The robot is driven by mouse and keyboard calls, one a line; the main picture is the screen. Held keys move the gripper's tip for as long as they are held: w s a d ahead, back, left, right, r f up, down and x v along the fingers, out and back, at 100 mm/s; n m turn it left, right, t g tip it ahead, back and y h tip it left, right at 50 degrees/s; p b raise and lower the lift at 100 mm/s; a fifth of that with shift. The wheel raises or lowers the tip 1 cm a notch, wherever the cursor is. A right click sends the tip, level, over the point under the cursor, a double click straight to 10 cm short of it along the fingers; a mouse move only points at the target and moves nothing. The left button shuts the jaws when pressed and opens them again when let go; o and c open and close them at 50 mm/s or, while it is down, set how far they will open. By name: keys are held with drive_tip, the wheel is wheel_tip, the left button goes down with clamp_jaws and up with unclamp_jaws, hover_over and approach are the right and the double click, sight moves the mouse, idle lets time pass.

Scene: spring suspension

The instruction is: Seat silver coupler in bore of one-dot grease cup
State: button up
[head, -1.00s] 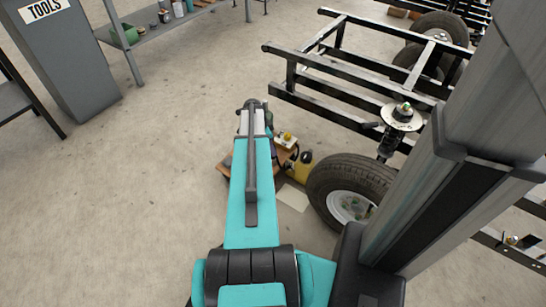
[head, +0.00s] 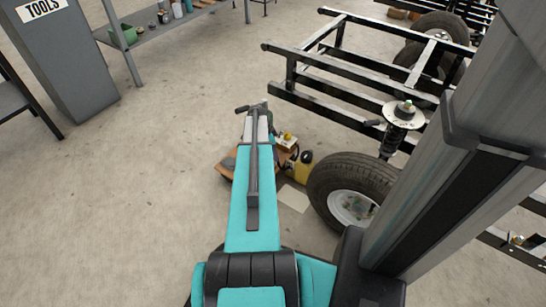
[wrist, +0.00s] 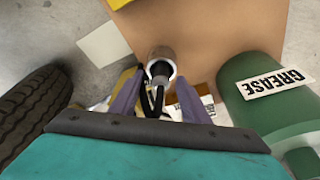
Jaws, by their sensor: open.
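In the wrist view a silver, round-rimmed piece (wrist: 161,52) stands on the brown board, with a dark tip (wrist: 160,70) inside its opening. I cannot tell which part is coupler and which is cup, nor how deep the tip sits. A black hose-like strand (wrist: 148,102) runs back from there towards me. My gripper (wrist: 158,82) is open, its two grey-purple fingers on either side of the dark tip and strand. No dot mark can be made out. In the head view my own arm hides most of this spot.
A green container labelled GREASE (wrist: 265,95) is close on the right of my gripper. A tyre (wrist: 32,108) is on the left. In the head view a yellow can (head: 303,165) stands beside the brown board (head: 228,166). The black frame (head: 350,80) is behind; floor at left is clear.

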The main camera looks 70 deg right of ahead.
drive_tip(key=shift+c, duration=0.3)
clamp_jaws()
drive_tip(key=shift+r, duration=0.15)
wheel_tip(320, 180, up, 10)
drive_tip(key=p, duration=0.3)
idle(0.7)
